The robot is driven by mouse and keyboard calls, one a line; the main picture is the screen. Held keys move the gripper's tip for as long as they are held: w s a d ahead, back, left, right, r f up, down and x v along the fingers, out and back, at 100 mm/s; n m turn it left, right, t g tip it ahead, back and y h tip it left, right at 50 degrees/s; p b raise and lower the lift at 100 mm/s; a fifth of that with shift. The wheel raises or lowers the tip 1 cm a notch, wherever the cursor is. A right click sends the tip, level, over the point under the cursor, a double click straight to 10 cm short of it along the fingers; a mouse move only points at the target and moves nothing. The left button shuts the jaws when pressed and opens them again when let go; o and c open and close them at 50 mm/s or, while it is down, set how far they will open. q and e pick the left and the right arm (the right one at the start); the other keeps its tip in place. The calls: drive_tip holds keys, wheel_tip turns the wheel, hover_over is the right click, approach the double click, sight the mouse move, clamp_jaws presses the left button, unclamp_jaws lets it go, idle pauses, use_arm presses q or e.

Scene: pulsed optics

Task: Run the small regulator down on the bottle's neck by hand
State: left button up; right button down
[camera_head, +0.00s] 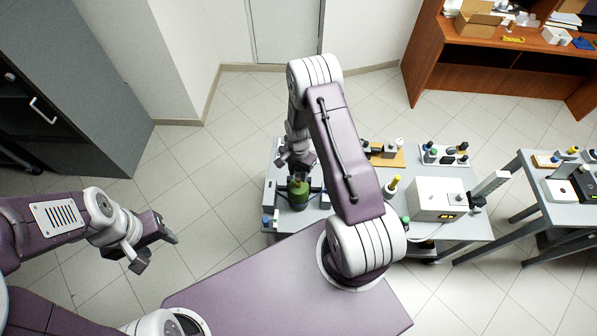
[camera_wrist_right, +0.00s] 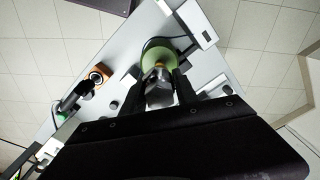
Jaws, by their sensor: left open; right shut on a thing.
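The green bottle (camera_head: 299,196) stands upright near the left end of the grey table. My right gripper (camera_head: 297,174) reaches down over its top, and the arm hides part of this from the head view. In the right wrist view the bottle's rounded green shoulder (camera_wrist_right: 157,53) lies just beyond the fingertips. My right gripper (camera_wrist_right: 161,80) is shut on the small regulator (camera_wrist_right: 159,93), a grey body with a brassy part at the bottle's neck. Whether its thread is seated cannot be told. My left gripper (camera_head: 155,252) is open and empty over the floor, left of the table.
The grey table (camera_head: 452,233) also bears a white box instrument (camera_head: 437,200), a yellow-topped bottle (camera_head: 392,187) and racks of small parts (camera_head: 443,154). A black-handled item (camera_wrist_right: 76,95) lies near the bottle. A second table (camera_head: 530,185) stands at right. Floor around my left gripper is clear.

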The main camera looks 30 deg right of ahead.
wheel_tip(320, 180, down, 2)
drive_tip(key=shift+f+b, duration=0.1)
drive_tip(key=shift+b, duration=0.4)
drive_tip(key=n, duration=0.6)
use_arm(q)
drive_tip(key=shift+f, duration=0.9)
use_arm(e)
drive_tip(key=n, duration=0.3)
drive_tip(key=shift+n, duration=0.3)
drive_tip(key=n, duration=0.4)
use_arm(q)
drive_tip(key=shift+f+b, duration=0.7)
use_arm(e)
drive_tip(key=shift+f, duration=0.7)
drive_tip(key=m, duration=0.4)
drive_tip(key=shift+m, duration=0.4)
